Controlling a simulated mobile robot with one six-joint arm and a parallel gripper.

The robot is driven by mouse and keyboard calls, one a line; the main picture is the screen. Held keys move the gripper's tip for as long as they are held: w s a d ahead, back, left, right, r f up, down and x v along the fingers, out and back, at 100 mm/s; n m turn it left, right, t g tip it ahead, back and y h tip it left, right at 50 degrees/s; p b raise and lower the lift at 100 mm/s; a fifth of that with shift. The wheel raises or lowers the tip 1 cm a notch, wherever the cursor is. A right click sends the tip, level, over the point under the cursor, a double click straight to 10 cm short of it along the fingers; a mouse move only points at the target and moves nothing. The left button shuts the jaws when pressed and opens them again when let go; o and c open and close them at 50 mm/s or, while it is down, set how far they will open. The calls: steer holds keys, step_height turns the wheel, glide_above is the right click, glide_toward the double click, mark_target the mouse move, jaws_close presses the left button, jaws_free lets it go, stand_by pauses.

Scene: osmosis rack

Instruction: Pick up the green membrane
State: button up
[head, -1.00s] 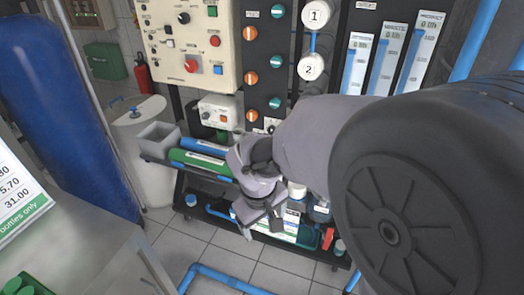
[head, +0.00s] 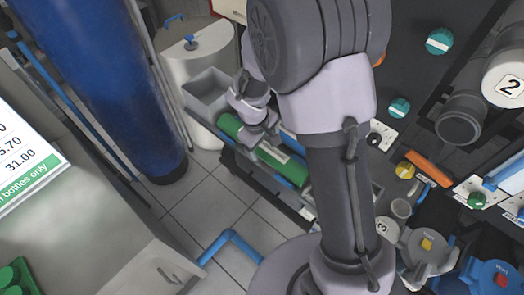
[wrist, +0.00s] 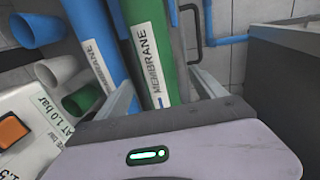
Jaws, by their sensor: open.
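The green membrane (head: 282,161) is a long green tube with a white "MEMBRANE" label, lying on the rack's shelf. In the wrist view the green membrane (wrist: 143,25) runs up between the two fingers of my gripper (wrist: 166,92). In the head view my gripper (head: 254,141) is over the tube, towards its far left end, and hides part of it. The jaws are open, one finger on each side; I cannot tell whether either touches the tube. A blue membrane (wrist: 88,32) with a similar label lies close beside the green one, on the left in the wrist view.
A grey bin (head: 206,93) sits just beyond the tube's far end, by a white tank (head: 200,58). A blue pipe (head: 231,246) runs along the tiled floor. Open tube ends (wrist: 59,70) show left in the wrist view. A tall blue vessel (head: 95,80) stands left.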

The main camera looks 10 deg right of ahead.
mark_target(265, 147)
steer(key=b+x, duration=0.2)
steer(key=x, duration=0.2)
steer(key=shift+w+f, duration=0.15)
steer(key=shift+c, duration=0.6)
steer(key=c, duration=1.5)
steer(key=shift+r, duration=0.3)
